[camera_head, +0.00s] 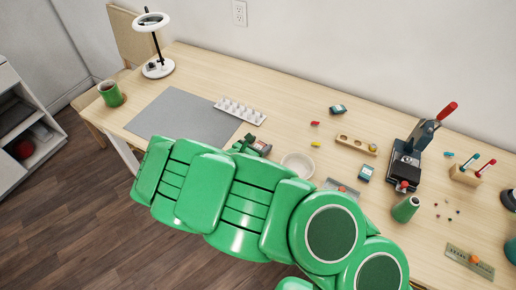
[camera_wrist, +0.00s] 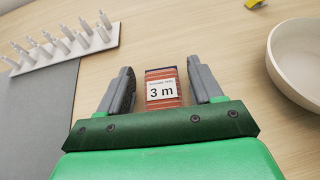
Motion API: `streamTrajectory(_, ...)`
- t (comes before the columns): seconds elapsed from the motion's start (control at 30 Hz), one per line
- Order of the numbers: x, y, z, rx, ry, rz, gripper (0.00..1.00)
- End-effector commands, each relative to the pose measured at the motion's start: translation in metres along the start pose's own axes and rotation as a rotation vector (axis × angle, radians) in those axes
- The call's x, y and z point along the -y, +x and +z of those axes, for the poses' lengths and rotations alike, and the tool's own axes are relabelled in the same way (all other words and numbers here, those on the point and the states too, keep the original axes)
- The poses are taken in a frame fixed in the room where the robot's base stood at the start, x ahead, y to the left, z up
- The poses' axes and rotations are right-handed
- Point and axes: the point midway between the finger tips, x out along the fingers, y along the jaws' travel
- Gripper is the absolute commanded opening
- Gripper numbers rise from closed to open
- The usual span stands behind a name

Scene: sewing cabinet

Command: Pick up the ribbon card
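The ribbon card (camera_wrist: 163,102) is a small block with red-orange stripes and a white label reading "3 m". It lies on the wood table in the wrist view, between the two grey fingers of my gripper (camera_wrist: 160,66). The fingers are spread, with a visible gap on each side of the card. Its near end is hidden by the gripper's dark green body. In the head view my gripper (camera_head: 252,146) is low over the table, right of the grey mat; the card is too small and covered to make out clearly there.
A white pegged rack (camera_head: 240,111) stands behind my gripper, on the mat's edge. A pale bowl (camera_head: 298,165) is close on the right. A wooden block with holes (camera_head: 355,144) and a black press with a red handle (camera_head: 408,155) are farther right. The grey mat (camera_head: 185,118) is bare.

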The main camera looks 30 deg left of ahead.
Motion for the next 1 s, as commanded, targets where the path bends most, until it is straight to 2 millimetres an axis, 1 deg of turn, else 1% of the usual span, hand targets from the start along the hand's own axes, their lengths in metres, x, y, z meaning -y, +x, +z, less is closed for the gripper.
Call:
streamTrajectory(0.03, 0.000, 0.000, 0.000, 0.000, 0.000, 0.000, 0.57)
streamTrajectory(0.3, 0.000, 0.000, 0.000, 0.000, 0.000, 0.000, 0.16)
streamTrajectory(0.53, 0.000, 0.000, 0.000, 0.000, 0.000, 0.000, 0.16)
streamTrajectory(0.67, 0.000, -0.002, 0.004, 0.000, 0.000, 0.000, 0.16)
streamTrajectory(0.87, 0.000, -0.009, 0.020, 0.000, 0.000, 0.001, 0.16)
streamTrajectory(1.0, 0.000, -0.017, 0.040, 0.002, 0.003, 0.000, 0.16)
